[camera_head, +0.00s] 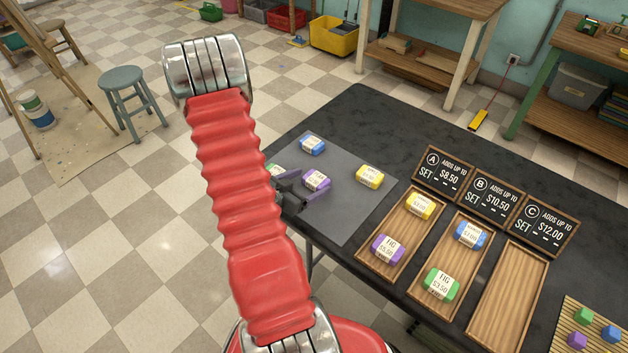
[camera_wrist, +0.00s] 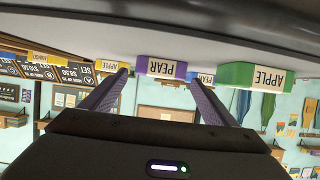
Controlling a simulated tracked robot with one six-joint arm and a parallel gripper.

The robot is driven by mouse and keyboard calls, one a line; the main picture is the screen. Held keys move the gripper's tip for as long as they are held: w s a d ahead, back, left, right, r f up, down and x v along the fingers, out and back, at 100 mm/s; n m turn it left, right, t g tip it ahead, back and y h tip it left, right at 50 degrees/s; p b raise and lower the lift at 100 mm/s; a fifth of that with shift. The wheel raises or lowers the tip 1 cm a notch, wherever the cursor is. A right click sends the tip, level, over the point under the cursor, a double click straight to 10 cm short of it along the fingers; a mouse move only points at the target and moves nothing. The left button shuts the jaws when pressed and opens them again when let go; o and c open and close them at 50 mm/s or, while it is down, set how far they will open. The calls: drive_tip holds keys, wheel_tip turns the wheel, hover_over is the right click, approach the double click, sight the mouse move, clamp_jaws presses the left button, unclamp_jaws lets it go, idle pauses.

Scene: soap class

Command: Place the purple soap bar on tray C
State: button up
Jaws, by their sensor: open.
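A purple soap bar (camera_head: 316,181) lies on the grey mat (camera_head: 345,222). In the wrist view, which is upside down, this purple bar (camera_wrist: 162,68) reads PEAR and shows in the gap between my fingertips. My gripper (camera_head: 300,190) is open and low over the mat, right by the bar; its fingers also show in the wrist view (camera_wrist: 160,78). I cannot tell whether the fingertips reach around the bar or stop just short. Tray C (camera_head: 508,300) is a wooden tray at the right, empty, below the sign C (camera_head: 544,225). Another purple bar (camera_head: 387,248), labelled FIG, lies in tray A (camera_head: 403,225).
On the mat are a blue bar (camera_head: 312,145), a yellow bar (camera_head: 369,176) and a green bar (camera_wrist: 265,77) close beside my gripper. Tray B (camera_head: 455,265) holds a blue and a green bar. Signs stand behind the trays. A slatted mat with small blocks (camera_head: 583,316) lies far right.

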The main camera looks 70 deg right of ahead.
drive_tip(key=v, duration=0.8)
drive_tip(key=shift+a, duration=0.1)
idle(0.7)
drive_tip(key=w+a+r+n+t, duration=0.2)
drive_tip(key=w+t, duration=0.3)
drive_tip(key=w, duration=0.6)
drive_tip(key=w+a+r+n+t+y, duration=0.4)
drive_tip(key=w+a+r, duration=0.2)
drive_tip(key=w+a, duration=0.3)
drive_tip(key=w+a+r+n+t+y, duration=0.35)
drive_tip(key=w+a+r, duration=0.25)
drive_tip(key=w+a, duration=0.35)
drive_tip(key=s+a+r+n+t+y, duration=0.15)
drive_tip(key=a+r+n, duration=0.25)
drive_tip(key=a, duration=0.4)
drive_tip(key=s+a+r+n+y, duration=0.1)
drive_tip(key=a+r+n+y, duration=0.25)
drive_tip(key=a, duration=0.45)
drive_tip(key=s+a+r+n+g, duration=0.1)
drive_tip(key=s+a+r+n, duration=0.1)
drive_tip(key=s, duration=0.5)
drive_tip(key=s+a+r+n+g, duration=0.2)
drive_tip(key=s+a+r+n, duration=0.1)
drive_tip(key=s, duration=0.5)
drive_tip(key=shift+a+n, duration=0.3)
drive_tip(key=shift+a, duration=0.2)
